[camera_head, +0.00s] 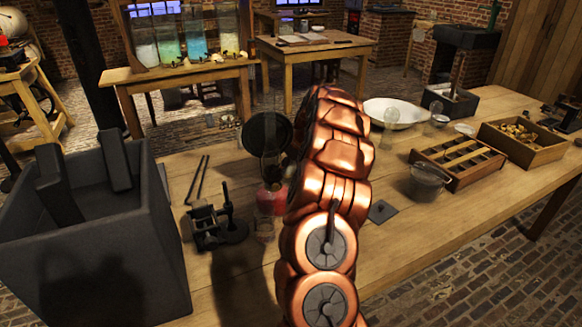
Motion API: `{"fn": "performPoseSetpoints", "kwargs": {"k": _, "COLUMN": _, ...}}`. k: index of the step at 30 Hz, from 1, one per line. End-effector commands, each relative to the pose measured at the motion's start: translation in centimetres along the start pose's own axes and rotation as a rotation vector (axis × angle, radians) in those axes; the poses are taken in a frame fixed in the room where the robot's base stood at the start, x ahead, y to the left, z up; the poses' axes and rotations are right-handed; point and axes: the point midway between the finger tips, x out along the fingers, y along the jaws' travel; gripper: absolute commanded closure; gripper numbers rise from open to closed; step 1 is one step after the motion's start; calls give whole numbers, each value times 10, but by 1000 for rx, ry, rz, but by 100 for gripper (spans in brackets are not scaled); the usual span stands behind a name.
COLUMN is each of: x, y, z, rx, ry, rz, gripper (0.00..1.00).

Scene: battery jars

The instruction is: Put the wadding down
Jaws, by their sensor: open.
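I cannot make out any wadding in this view. My copper-coloured arm rises through the middle of the picture and covers part of the wooden workbench (400,240). Just left of the arm stands a glass vessel with red contents (270,198), partly covered by the arm. A dark round disc (266,131) shows above it.
A big dark open box (80,250) fills the left. Beside it are thin tongs (197,180) and a small black clamp device (213,222).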

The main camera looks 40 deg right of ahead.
Motion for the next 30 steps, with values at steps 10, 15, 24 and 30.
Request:
{"fn": "performPoseSetpoints", "kwargs": {"k": 10, "x": -63, "y": 0, "z": 0, "rx": 0, "ry": 3, "rz": 1, "gripper": 41}}
{"fn": "performPoseSetpoints", "kwargs": {"k": 15, "x": -91, "y": 1, "z": 0, "rx": 0, "ry": 2, "rz": 2, "gripper": 41}}
{"fn": "performPoseSetpoints", "kwargs": {"k": 24, "x": -115, "y": 0, "z": 0, "rx": 0, "ry": 2, "rz": 2, "gripper": 41}}
{"fn": "performPoseSetpoints", "kwargs": {"k": 30, "x": -116, "y": 0, "z": 0, "rx": 0, "ry": 1, "rz": 1, "gripper": 41}}
